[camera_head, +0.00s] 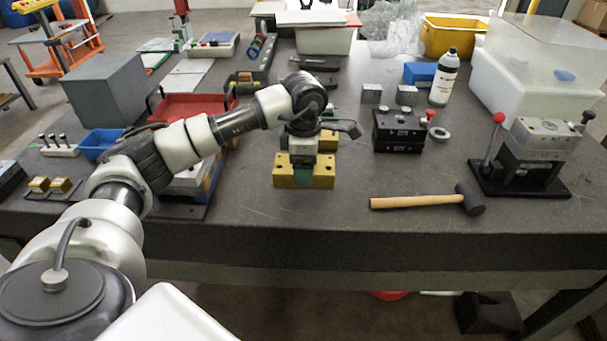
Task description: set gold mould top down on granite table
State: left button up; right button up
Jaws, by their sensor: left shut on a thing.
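The gold mould top (285,176) is a gold block near the front middle of the granite table (245,222). My left gripper (303,171) reaches over it from above and is shut on it, with a green fingertip across its front face. Whether its underside touches the table cannot be told. More gold (329,141) shows just behind the gripper, partly hidden by it; I cannot tell whether it is a separate piece. My right gripper is not in view.
A wooden-handled mallet (415,203) lies to the right, with a black mould block (398,131) behind it. A press with a black base (520,186) stands further right. A red tray (190,108) is at left. The table's front strip is clear.

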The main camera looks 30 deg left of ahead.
pick_arm(q)
jog(key=shift+w+a+f, duration=0.2)
notch_tip(320, 180, down, 3)
jog(key=shift+p, duration=0.5)
jog(key=shift+f, duration=0.35)
jog(key=shift+f, duration=0.15)
jog(key=o, duration=1.5)
jog(key=shift+s, duration=0.1)
jog(key=shift+c, duration=0.2)
